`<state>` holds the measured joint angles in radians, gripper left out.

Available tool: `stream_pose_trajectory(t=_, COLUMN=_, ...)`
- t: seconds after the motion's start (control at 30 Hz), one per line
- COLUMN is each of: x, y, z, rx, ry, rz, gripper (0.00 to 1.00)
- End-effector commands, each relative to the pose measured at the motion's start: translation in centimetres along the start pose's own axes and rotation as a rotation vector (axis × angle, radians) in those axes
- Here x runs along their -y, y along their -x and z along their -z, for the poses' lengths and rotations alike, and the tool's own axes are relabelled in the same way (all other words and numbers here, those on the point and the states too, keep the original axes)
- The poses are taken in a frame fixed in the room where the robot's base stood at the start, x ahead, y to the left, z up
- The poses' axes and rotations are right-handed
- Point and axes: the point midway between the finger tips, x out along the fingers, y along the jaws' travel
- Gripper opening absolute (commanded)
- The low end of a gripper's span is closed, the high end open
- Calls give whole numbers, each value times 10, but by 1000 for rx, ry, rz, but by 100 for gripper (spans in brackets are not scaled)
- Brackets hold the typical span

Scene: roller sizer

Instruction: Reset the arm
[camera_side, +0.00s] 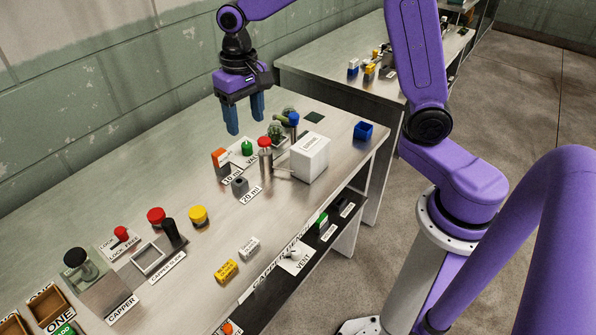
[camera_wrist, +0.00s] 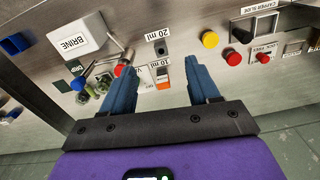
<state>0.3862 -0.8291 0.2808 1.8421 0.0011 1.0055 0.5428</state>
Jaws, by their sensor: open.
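My gripper (camera_side: 246,115) hangs above the back of the steel bench (camera_side: 180,200), its two blue fingers pointing down and apart, with nothing between them. In the wrist view my gripper (camera_wrist: 165,78) also shows open and empty. Below and near it stand a green knob (camera_side: 247,148), an orange-topped block (camera_side: 220,162) and a red-topped cylinder (camera_side: 265,157). The fingers appear clear of them all.
A white BRINE box (camera_side: 310,158) and a blue-topped valve (camera_side: 294,122) stand right of my gripper. A blue cup (camera_side: 363,131) sits near the bench's right edge. Yellow (camera_side: 198,215) and red (camera_side: 156,216) knobs stand toward the left. The back left of the bench is clear.

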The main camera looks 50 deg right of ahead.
Motion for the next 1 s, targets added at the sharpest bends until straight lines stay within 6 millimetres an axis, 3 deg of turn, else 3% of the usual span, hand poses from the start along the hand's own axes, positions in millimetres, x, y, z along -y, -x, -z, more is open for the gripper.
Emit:
stream_pose_trajectory(t=0.37, x=-6, y=12, z=-125, rx=-7, ry=514, rz=9, gripper=60)
stream_pose_trajectory(t=0.7, x=-46, y=7, z=-227, rx=-11, ry=967, rz=16, gripper=60)
stream_pose_trajectory(t=0.83, x=-62, y=3, z=-253, rx=-11, ry=1097, rz=18, gripper=60)
stream_pose_trajectory(t=1.0, x=-73, y=0, z=-270, rx=-12, ry=1185, rz=19, gripper=60)
